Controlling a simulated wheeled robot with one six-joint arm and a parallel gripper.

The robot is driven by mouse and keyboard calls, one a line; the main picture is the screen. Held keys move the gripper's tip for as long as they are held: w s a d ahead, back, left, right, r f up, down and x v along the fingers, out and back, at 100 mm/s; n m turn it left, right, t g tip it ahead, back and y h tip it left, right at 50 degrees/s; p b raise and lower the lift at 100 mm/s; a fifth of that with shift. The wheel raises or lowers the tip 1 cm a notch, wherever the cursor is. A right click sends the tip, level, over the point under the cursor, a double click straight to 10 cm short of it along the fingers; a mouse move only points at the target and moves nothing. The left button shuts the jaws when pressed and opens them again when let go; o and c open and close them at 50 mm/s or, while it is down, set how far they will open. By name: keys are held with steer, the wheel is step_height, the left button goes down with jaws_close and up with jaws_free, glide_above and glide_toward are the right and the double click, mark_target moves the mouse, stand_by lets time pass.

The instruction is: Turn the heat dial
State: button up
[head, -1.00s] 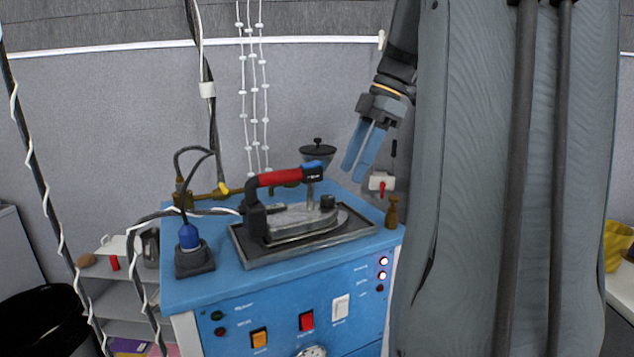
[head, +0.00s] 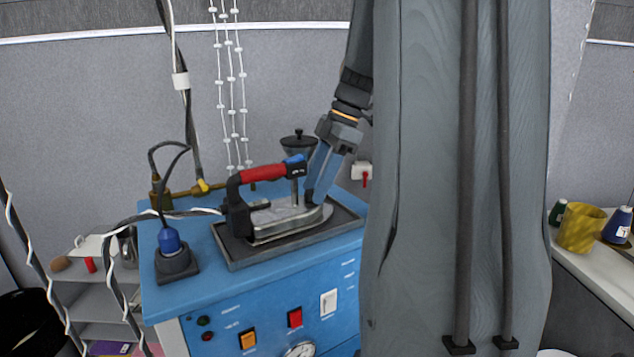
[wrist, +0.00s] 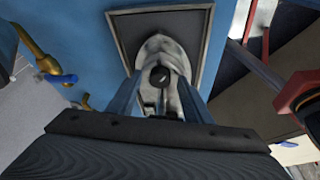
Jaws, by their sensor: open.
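The iron (head: 290,214) with its red handle (head: 263,174) rests on a dark-rimmed tray (head: 345,219) on the blue unit. In the wrist view the heat dial (wrist: 160,76) is a round black knob on the pale iron (wrist: 163,49). My gripper (head: 315,192) points down at the iron's front end and hides the dial in the head view. In the wrist view my gripper (wrist: 159,88) is open, with one blue finger on each side of the dial. I cannot tell whether either finger touches it.
A dark-lidded funnel (head: 299,142) stands behind the iron. A blue plug (head: 170,241) and cables are at the left. The unit's front has an orange switch (head: 248,340) and a red switch (head: 295,317). A brass pipe (wrist: 42,58) shows in the wrist view.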

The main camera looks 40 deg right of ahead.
steer(key=c, duration=1.1)
steer(key=shift+o, duration=0.2)
steer(key=shift+m, duration=0.3)
steer(key=m+t, duration=0.1)
steer(key=m, duration=0.1)
steer(key=shift+s+a+m, duration=0.1)
steer(key=shift+s+m, duration=0.05)
steer(key=shift+m, duration=0.15)
steer(key=shift+s+a+m+t+h+b, duration=0.15)
steer(key=shift+m+t+h, duration=0.25)
steer(key=shift+m, duration=0.7)
steer(key=shift+w+m+t+h+b, duration=0.15)
steer(key=shift+m+h, duration=0.35)
steer(key=shift+m, duration=0.6)
steer(key=shift+s, duration=0.1)
steer(key=o, duration=1.1)
steer(key=shift+c, duration=0.2)
